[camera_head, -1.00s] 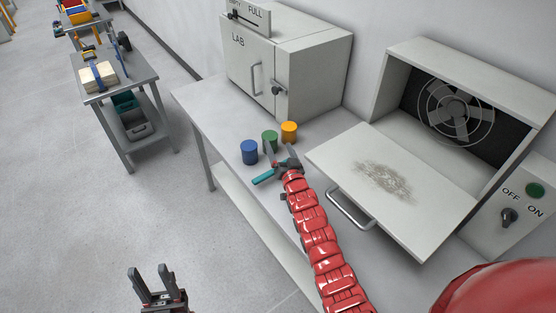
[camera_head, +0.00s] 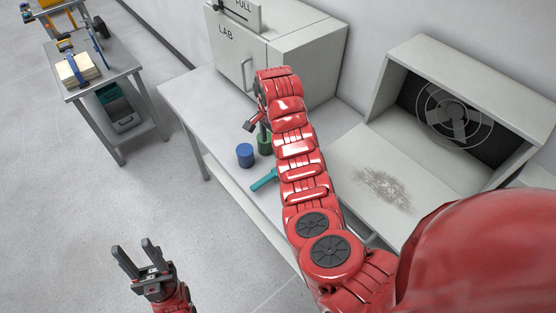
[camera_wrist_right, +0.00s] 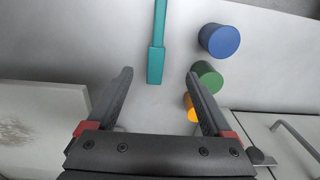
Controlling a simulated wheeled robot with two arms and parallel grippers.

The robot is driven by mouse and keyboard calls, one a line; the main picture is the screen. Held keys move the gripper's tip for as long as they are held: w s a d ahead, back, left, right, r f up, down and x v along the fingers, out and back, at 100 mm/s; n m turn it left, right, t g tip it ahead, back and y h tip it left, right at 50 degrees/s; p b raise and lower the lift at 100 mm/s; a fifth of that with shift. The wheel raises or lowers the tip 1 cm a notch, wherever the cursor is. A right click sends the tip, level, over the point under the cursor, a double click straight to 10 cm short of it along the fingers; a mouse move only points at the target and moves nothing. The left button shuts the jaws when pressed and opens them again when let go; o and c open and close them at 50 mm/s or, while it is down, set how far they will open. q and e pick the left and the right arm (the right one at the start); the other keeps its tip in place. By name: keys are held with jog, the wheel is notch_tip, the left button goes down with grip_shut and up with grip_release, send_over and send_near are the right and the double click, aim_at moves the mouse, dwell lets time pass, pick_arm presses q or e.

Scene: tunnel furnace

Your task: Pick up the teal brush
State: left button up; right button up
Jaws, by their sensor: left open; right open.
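The teal brush (camera_head: 264,180) lies on the grey bench, partly hidden by my right arm in the head view. In the right wrist view its teal handle (camera_wrist_right: 157,45) shows ahead of my right gripper (camera_wrist_right: 158,75), ending slightly before the open fingers. The right gripper is open and empty, above the bench; in the head view its fingers (camera_head: 256,125) show small near the green cylinder. My left gripper (camera_head: 137,252) is open and empty over the floor at the lower left.
A blue cylinder (camera_head: 245,155), a green cylinder (camera_head: 264,143) and an orange cylinder (camera_wrist_right: 190,108) stand near the brush. The LAB furnace box (camera_head: 280,50) is behind them. The open-door furnace (camera_head: 460,100) is at right. A side table (camera_head: 130,62) stands at the far left.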

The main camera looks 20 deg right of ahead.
jog(key=b, duration=0.8)
send_over(273, 173)
notch_tip(273, 173, down, 10)
jog(key=shift+s+f, duration=0.1)
jog(key=shift+f, duration=0.15)
jog(key=shift+a+f, duration=0.1)
jog(key=shift+f, duration=0.5)
jog(key=f+p, duration=0.3)
jog(key=shift+d+f, duration=0.2)
jog(key=shift+f+p, duration=0.4)
jog(key=shift+f, duration=0.55)
grip_shut()
